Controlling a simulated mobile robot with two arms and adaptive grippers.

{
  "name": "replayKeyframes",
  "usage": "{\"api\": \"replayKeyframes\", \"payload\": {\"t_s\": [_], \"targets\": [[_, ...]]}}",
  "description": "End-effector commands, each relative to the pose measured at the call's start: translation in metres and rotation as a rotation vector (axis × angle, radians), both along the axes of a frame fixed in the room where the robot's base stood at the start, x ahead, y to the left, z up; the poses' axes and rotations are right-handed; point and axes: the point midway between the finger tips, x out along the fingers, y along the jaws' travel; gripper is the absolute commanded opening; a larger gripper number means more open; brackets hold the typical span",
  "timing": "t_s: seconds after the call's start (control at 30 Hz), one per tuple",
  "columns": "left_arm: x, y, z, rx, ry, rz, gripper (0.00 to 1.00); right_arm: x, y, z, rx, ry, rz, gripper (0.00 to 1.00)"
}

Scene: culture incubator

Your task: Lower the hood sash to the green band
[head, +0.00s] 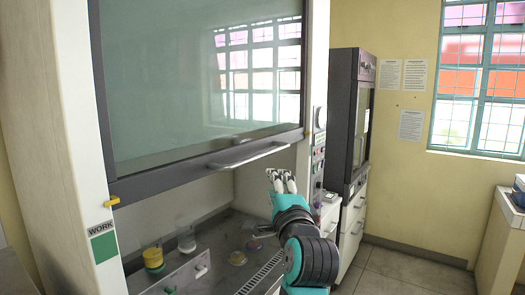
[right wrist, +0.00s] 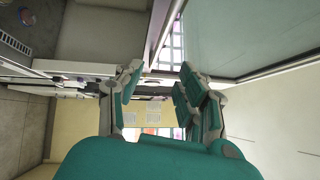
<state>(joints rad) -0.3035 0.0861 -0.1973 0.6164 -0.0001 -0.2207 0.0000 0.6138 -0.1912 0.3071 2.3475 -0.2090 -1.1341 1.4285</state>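The hood sash (head: 200,80) is a large glass pane with a dark frame, standing raised over the open work space. Its pale bar handle (head: 248,155) runs along the right part of the bottom rail. The green band (head: 104,247) is on the left post under a "WORK" label, below the yellow pointer (head: 112,201) at the sash's lower left corner. My right gripper (head: 281,181) is just below the handle's right end in the head view, pointing up. In the right wrist view its fingers (right wrist: 160,72) are spread, with nothing held between them. My left gripper is out of view.
A control panel (head: 318,160) lines the right post. A dark cabinet (head: 345,120) stands beyond it. Floor (head: 400,272) at right is clear.

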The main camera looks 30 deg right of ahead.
Motion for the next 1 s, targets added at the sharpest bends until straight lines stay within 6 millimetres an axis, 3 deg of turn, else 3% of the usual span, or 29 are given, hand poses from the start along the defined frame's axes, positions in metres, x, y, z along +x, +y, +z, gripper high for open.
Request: {"api": "replayKeyframes", "payload": {"t_s": [0.17, 0.7, 1.0], "targets": [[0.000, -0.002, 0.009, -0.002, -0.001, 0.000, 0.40, 0.017, -0.009, 0.007, 0.007, -0.005, -0.002, 0.38], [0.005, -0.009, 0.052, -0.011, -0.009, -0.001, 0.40, 0.122, -0.053, 0.025, 0.003, -0.004, -0.002, 0.38], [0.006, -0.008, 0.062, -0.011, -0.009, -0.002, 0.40, 0.152, -0.066, 0.027, 0.004, -0.006, -0.002, 0.38]]}}
